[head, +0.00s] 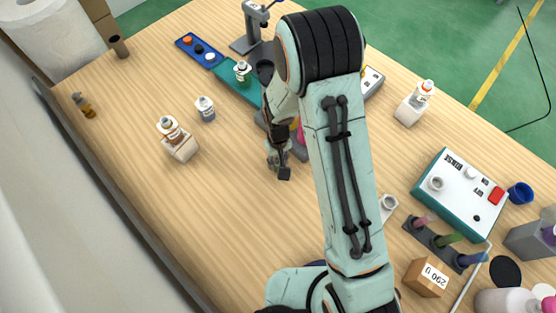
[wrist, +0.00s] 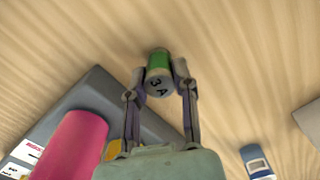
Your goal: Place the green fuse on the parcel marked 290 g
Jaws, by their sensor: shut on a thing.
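In the wrist view my gripper (wrist: 160,78) is shut on the green fuse (wrist: 159,60), a small cylinder with a grey end marked 3A. Bare wood shows beyond it; its height above the table is hard to tell. In the head view my gripper (head: 281,170) is left of my arm, near the table's middle, and the fuse is not clearly visible. The brown parcel (head: 427,279) marked 290 g lies at lower right, well away from the gripper. Its visible top face carries a white label.
A grey holder (wrist: 95,95) with a pink cylinder (wrist: 70,143) is close to my gripper. A rack (head: 429,236) of coloured pieces and the rinse/dry box (head: 458,190) stand near the parcel. Bottles (head: 205,109) stand at left. Lower-left table is clear.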

